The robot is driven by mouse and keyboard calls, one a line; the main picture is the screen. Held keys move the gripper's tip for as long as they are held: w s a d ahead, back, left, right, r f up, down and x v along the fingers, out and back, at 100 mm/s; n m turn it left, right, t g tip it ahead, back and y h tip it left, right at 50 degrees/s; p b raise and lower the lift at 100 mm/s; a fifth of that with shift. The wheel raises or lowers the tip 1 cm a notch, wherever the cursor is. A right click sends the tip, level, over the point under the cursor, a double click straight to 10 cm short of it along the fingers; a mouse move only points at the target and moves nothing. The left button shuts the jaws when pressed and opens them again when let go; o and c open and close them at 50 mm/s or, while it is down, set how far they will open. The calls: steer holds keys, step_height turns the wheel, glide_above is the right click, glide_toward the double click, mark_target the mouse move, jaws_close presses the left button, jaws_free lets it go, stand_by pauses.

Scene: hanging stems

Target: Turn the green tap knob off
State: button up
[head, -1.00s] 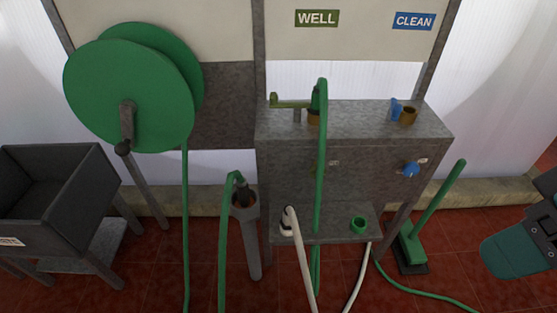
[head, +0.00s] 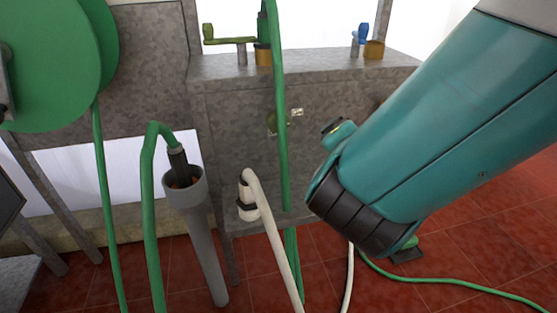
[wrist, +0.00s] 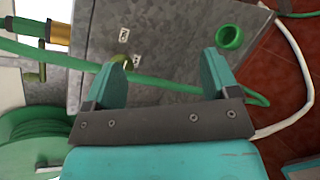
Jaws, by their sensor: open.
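The green tap knob (head: 272,122) is on the front of the grey metal cabinet, partly hidden behind a hanging green hose. A small pale label is beside it. In the wrist view a yellow-green curved piece (wrist: 119,60), which looks like this knob, shows just beyond the left finger's tip, partly covered by it. My gripper (wrist: 160,75) is open, with two teal fingers wide apart and nothing between them. It faces the cabinet front. In the head view my teal arm comes in from the right, and the fingers cannot be made out clearly.
The green hose (head: 281,150) hangs in front of the cabinet and crosses the wrist view behind the fingers. A white hose (head: 268,220) rises below. A grey holder (head: 200,230) stands left. The cabinet top has green and blue levers.

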steer(key=s+a+f+n+t+y+b, duration=0.25)
steer(key=a+f+n+y+b, duration=0.2)
steer(key=a+n, duration=0.5)
steer(key=n+t+p, duration=0.1)
steer(key=p, duration=1)
glide_toward(280, 124)
steer(key=w, duration=0.2)
steer(key=w+p, duration=0.1)
steer(key=w, duration=0.1)
steer(key=w+a+p, duration=0.1)
steer(key=w, duration=0.2)
steer(key=w+a+p, duration=0.1)
steer(key=w, duration=0.2)
steer(key=shift+f, duration=0.1)
steer(key=shift+w+a+y, duration=0.2)
steer(key=shift+w+y, duration=0.05)
steer(key=shift+w, duration=0.45)
steer(key=c, duration=0.9)
